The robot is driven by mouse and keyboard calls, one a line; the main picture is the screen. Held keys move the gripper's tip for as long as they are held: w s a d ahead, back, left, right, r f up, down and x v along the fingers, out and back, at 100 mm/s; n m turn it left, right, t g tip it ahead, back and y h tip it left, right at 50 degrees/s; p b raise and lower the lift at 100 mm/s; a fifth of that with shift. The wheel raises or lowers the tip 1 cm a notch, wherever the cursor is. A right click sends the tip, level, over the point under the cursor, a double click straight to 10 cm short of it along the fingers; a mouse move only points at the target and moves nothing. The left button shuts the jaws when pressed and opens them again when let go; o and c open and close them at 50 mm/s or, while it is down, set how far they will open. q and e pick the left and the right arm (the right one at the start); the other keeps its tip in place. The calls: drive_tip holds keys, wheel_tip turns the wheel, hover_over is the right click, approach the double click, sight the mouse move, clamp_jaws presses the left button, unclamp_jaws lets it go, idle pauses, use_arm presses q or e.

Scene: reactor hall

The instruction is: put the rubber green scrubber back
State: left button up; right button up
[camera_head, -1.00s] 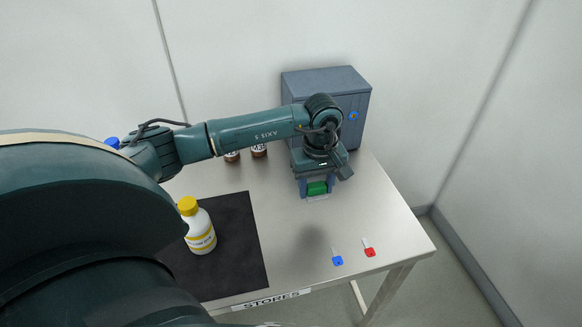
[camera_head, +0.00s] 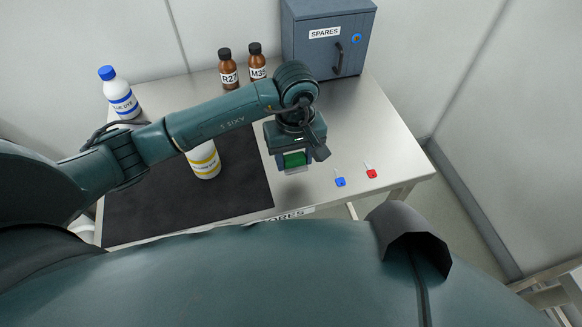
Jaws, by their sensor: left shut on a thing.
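The green scrubber (camera_head: 294,160) is between the fingers of my left gripper (camera_head: 292,165), which is shut on it. The gripper points down over the bare metal table top (camera_head: 355,140), just right of the black mat's edge. I cannot tell how far the scrubber is above the table. A pale patch shows just below it. My right gripper is not in view.
A black mat (camera_head: 190,205) bears a white-and-yellow bottle (camera_head: 205,162), partly behind my arm. A blue-capped bottle (camera_head: 120,95), brown bottles (camera_head: 228,72) (camera_head: 257,65) and the SPARES cabinet (camera_head: 310,50) stand behind.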

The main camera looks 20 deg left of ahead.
use_arm(q)
wheel_tip(320, 180, down, 5)
drive_tip(key=shift+r, duration=0.2)
drive_tip(key=shift+f, duration=0.1)
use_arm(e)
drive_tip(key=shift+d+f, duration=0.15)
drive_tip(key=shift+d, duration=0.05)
use_arm(q)
drive_tip(key=shift+f, duration=0.15)
drive_tip(key=o, duration=0.9)
drive_tip(key=shift+o, duration=0.2)
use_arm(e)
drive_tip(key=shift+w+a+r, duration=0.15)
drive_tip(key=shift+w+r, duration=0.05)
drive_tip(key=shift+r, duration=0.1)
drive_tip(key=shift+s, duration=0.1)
